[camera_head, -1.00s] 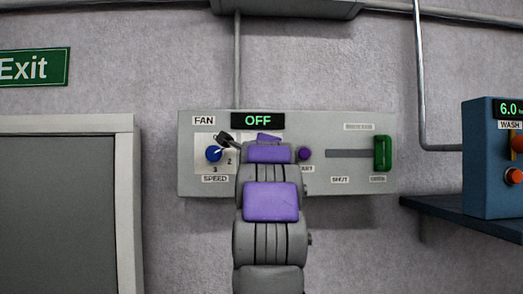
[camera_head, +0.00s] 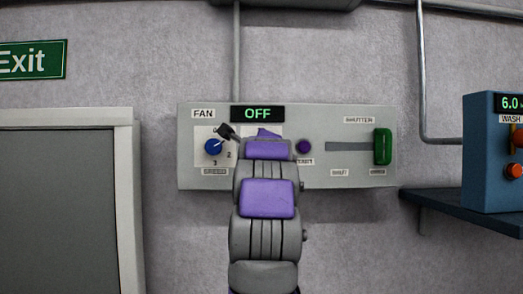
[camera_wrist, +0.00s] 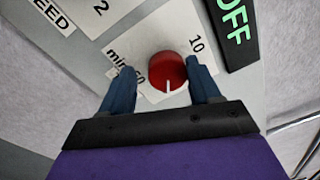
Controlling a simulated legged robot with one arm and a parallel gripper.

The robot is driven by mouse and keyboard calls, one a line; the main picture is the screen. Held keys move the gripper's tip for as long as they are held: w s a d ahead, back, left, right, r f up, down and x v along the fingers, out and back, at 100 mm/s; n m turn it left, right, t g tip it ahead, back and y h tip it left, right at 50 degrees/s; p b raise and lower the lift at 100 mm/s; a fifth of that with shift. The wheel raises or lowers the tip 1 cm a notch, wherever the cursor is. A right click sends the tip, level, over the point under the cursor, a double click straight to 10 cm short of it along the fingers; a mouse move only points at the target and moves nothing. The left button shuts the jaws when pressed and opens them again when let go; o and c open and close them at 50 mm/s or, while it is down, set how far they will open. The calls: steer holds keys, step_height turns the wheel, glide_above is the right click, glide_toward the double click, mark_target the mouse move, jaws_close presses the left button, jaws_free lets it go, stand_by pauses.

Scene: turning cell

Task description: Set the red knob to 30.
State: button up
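The red knob (camera_wrist: 167,70) shows in the wrist view on a white plate marked "min", "10" and a partly covered "60". Its white pointer line faces the lower edge of that picture. My gripper (camera_wrist: 165,75) is open, with one blue finger on each side of the knob. Whether the fingers touch the knob I cannot tell. In the head view my arm hides the red knob on the grey fan panel (camera_head: 340,115). The panel's display (camera_head: 257,114) reads "OFF".
On the panel, a blue speed knob (camera_head: 213,147) sits left of my arm. A purple start button (camera_head: 304,146) and a green shutter handle (camera_head: 382,146) sit to the right. A blue wash box (camera_head: 488,160) stands on a shelf (camera_head: 450,207) at far right.

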steer(key=shift+o, duration=0.5)
steer(key=shift+a+r, duration=0.1)
steer(key=s+a+f+b, duration=0.1)
steer(key=s+b, duration=0.6)
steer(key=s, duration=1)
steer(key=shift+a+b, duration=0.2)
steer(key=shift+b, duration=0.2)
steer(key=shift+s, duration=0.1)
